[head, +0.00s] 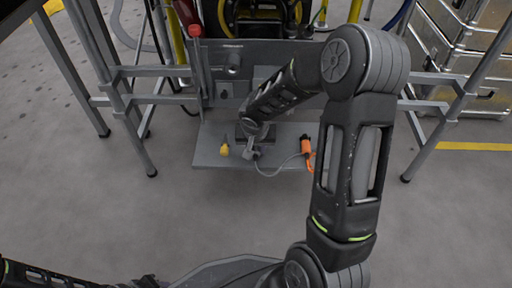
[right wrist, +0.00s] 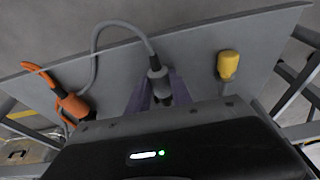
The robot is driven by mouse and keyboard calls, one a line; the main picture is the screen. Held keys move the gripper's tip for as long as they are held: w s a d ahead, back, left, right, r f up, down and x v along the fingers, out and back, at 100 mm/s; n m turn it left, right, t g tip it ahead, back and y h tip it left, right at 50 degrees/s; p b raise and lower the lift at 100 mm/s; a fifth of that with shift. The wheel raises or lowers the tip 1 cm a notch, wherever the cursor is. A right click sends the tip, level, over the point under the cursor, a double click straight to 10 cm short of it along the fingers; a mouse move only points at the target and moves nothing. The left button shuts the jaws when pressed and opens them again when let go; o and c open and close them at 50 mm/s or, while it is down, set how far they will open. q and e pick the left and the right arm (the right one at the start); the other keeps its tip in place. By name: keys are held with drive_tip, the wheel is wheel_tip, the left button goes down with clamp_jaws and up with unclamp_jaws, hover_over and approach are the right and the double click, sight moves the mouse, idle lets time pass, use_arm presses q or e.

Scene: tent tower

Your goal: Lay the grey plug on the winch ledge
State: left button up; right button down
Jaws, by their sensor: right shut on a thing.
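The grey plug (right wrist: 156,76) with its grey cable is between the purplish fingers of my right gripper (right wrist: 160,92), which is shut on it. In the head view the plug (head: 254,154) is small, near the front edge of the grey winch ledge (head: 210,160). The ledge's bare surface also shows in the right wrist view (right wrist: 195,50). The plug is at or just over the ledge; I cannot tell if it touches. My right gripper (head: 249,146) is partly hidden by its own wrist. Only part of my left arm shows at the lower left.
A yellow-handled thing (head: 224,150) is left of the plug on the ledge. An orange connector (head: 306,145) is at the right, where the grey cable leads. A red-topped lever (head: 196,60) stands behind at the left. Metal cases (head: 465,50) stand at the right.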

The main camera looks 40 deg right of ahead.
drive_tip(key=c, duration=1.1)
unclamp_jaws()
drive_tip(key=shift+o, duration=0.2)
drive_tip(key=shift+r, duration=0.2)
drive_tip(key=p+v, duration=0.3)
drive_tip(key=v, duration=0.4)
drive_tip(key=shift+s+a+r, duration=0.1)
drive_tip(key=shift+r, duration=0.05)
